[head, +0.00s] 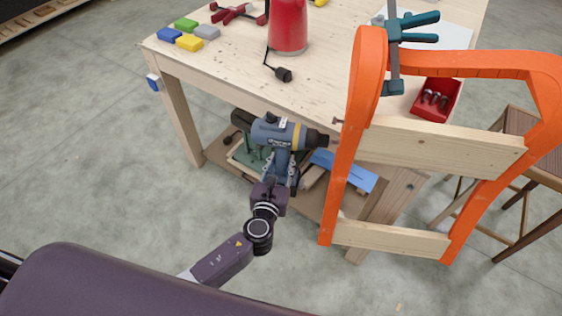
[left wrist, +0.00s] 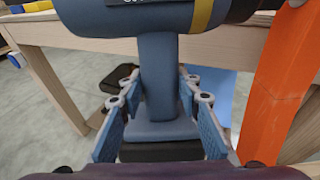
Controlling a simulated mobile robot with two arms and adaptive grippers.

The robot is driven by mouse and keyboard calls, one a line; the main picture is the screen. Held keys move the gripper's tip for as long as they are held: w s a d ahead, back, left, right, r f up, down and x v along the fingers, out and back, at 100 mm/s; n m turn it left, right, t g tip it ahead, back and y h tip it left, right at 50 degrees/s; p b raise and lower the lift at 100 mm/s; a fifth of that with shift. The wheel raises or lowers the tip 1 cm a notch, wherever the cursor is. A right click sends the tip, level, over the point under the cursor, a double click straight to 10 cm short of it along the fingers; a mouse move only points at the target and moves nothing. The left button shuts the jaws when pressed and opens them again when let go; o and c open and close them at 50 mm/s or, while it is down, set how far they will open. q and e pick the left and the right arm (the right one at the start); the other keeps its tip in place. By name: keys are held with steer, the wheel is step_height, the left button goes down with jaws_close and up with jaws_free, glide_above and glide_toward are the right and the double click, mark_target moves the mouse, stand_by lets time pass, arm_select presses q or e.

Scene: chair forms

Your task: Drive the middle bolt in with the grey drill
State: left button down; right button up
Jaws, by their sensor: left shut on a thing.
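The grey-blue drill (head: 280,133), with a yellow ring and black chuck, is held upright in front of the workbench. Its chuck points right at the orange chair frame (head: 352,130), with its tip close to the frame's left side. I cannot tell whether it touches. One bolt (head: 338,121) sticks out of that side just above the chuck tip; any bolt at the tip itself is hidden. My left gripper (head: 281,180) is shut on the drill handle, which also shows between the fingers in the left wrist view (left wrist: 160,75). My right gripper is not in view.
A teal clamp (head: 394,60) grips the chair at the workbench (head: 225,75). A red tray (head: 436,99) of bolts, a red bottle-like container (head: 288,25) and coloured blocks (head: 186,25) are on top. A wooden stool (head: 520,180) stands right. Floor at left is clear.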

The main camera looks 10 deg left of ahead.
arm_select(q)
steer(key=shift+w+d+r, duration=0.1)
steer(key=shift+d+r, duration=0.05)
steer(key=shift+d, duration=0.4)
steer(key=shift+w+d+r, duration=0.1)
steer(key=shift+d+r, duration=0.05)
steer(key=shift+d, duration=0.4)
stand_by(1.8)
steer(key=shift+a, duration=0.15)
steer(key=shift+s+a+p, duration=0.15)
steer(key=shift+a+p, duration=0.3)
steer(key=shift+a, duration=2.45)
steer(key=shift+r, duration=0.1)
